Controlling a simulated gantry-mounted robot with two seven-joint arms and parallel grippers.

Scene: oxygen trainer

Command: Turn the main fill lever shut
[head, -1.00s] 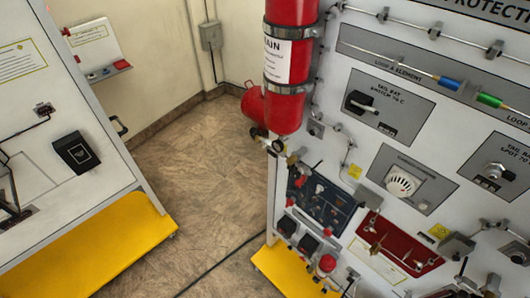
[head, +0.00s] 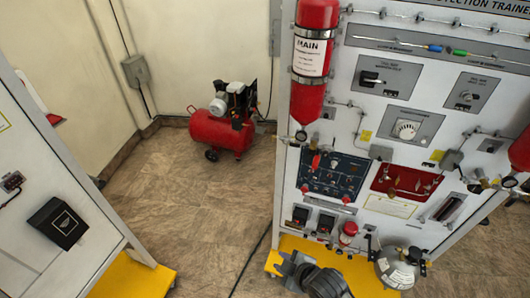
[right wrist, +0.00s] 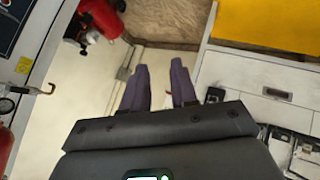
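The red main cylinder (head: 310,55), labelled MAIN, is strapped to the left side of the white trainer panel in the head view. A small gauge (head: 301,135) sits under it. A small red lever-like handle (head: 316,162) shows at the upper left of the dark blue panel (head: 345,170). I cannot tell which handle is the main fill lever, or its position. My right gripper (head: 290,263) is at the bottom of the head view, in front of and below the panel. In the right wrist view its two fingers (right wrist: 160,78) are apart and empty. My left gripper is not in view.
A red compressor (head: 222,125) stands on the floor left of the trainer. A cabinet with a black box (head: 57,224) stands at the left. A red panel (head: 405,182) adjoins the blue one. A grey cylinder (head: 397,268) is at the bottom right.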

